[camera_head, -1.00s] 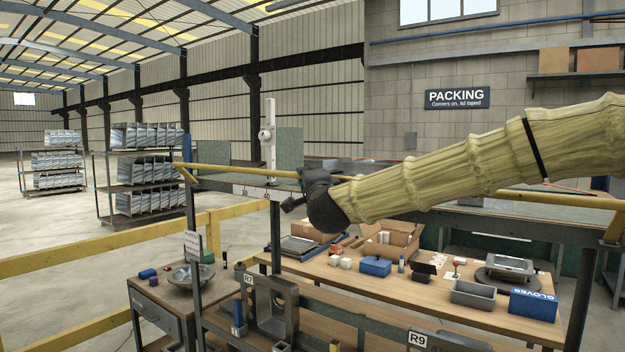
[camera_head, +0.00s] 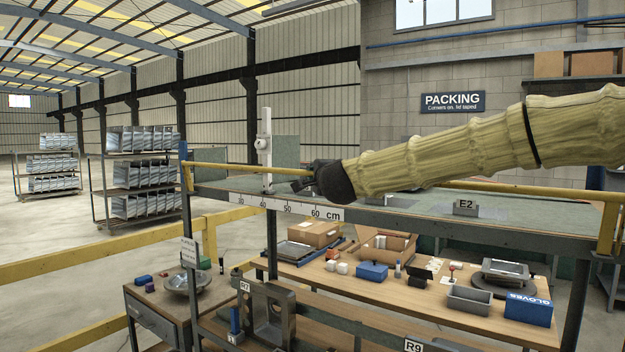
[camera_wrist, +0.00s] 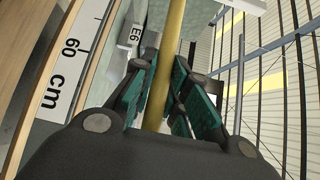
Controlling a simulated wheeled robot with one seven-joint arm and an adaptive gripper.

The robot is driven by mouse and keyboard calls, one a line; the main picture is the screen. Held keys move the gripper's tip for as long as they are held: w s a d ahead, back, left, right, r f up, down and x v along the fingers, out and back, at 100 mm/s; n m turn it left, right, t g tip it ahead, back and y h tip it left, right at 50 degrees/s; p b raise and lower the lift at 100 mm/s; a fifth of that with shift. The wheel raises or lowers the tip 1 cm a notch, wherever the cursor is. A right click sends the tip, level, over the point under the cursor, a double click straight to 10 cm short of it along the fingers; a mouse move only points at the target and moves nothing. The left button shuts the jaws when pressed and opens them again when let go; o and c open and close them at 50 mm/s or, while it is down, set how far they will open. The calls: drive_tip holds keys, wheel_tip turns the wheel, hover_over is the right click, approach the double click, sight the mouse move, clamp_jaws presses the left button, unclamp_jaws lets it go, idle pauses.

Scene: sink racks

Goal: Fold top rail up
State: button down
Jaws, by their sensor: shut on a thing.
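The top rail is a yellow bar (camera_head: 240,168) running along the front of the rack's top shelf (camera_head: 400,222). Its short end arms stand nearly upright at the left and right ends, so the bar sits above the shelf's front edge. My gripper (camera_head: 303,180) is at the bar, left of its middle, above the ruler strip. In the wrist view the bar (camera_wrist: 173,40) passes between the green-padded fingers of my gripper (camera_wrist: 163,92), which are closed around it. My sleeved arm hides part of the bar to the right.
A ruler strip (camera_head: 288,207) lies along the shelf front. A height gauge (camera_head: 265,150) and an E2 label block (camera_head: 465,207) stand on the shelf. Below is a packing bench (camera_head: 345,285) with boxes and trays. A yellow guard rail (camera_head: 90,255) stands at left.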

drive_tip(key=shift+w+d+r, duration=0.15)
drive_tip(key=shift+w+d, duration=0.25)
drive_tip(key=shift+w, duration=0.3)
drive_tip(key=c, duration=1.4)
unclamp_jaws()
drive_tip(key=v, duration=1.2)
drive_tip(key=shift+d+b, duration=0.1)
drive_tip(key=shift+b, duration=0.2)
